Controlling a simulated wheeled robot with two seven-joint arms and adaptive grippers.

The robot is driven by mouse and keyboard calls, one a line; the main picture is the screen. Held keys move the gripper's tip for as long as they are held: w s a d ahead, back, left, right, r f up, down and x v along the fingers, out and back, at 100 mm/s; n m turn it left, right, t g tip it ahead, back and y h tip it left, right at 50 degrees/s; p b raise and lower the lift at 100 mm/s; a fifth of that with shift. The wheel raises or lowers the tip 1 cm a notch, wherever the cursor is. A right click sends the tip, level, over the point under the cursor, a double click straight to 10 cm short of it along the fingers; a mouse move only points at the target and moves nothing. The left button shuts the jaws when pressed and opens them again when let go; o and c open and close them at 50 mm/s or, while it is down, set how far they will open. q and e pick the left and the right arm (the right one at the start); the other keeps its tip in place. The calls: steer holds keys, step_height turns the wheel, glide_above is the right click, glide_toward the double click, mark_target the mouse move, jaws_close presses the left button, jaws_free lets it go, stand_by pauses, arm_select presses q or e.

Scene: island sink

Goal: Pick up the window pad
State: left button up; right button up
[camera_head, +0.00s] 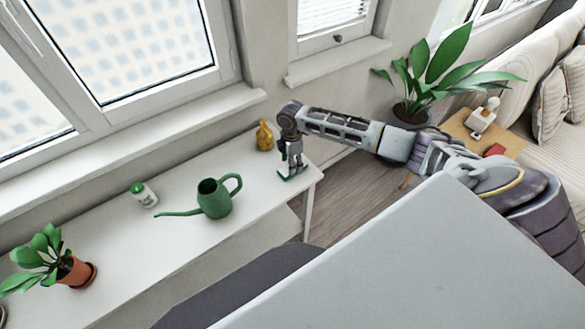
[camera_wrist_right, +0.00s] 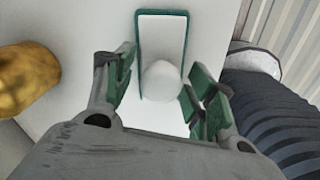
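The window pad (camera_wrist_right: 184,40) seems to be the flat white piece with a green rim and a rounded white knob, seen in the right wrist view on the white table. My right gripper (camera_wrist_right: 163,92) is open, with one green-padded finger on each side of the knob. A gap shows between the knob and the left finger; the right finger is close to it, and I cannot tell if it touches. In the head view my right gripper (camera_head: 292,172) points down at the table's right end and mostly hides the pad. My left gripper is not in view.
On the white table (camera_head: 165,240) a golden pear-shaped ornament (camera_head: 264,136) stands just left of my right gripper. Further left are a green watering can (camera_head: 215,199), a small bottle with a green cap (camera_head: 143,195) and a potted plant (camera_head: 73,270). Windows line the wall behind.

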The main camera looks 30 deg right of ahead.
steer(key=c, duration=1)
steer(key=shift+o, duration=0.2)
steer(key=shift+r, duration=0.15)
step_height(320, 180, up, 9)
steer(key=shift+f, duration=0.15)
steer(key=shift+r, duration=0.55)
steer(key=o, duration=0.4)
steer(key=shift+c, duration=1.4)
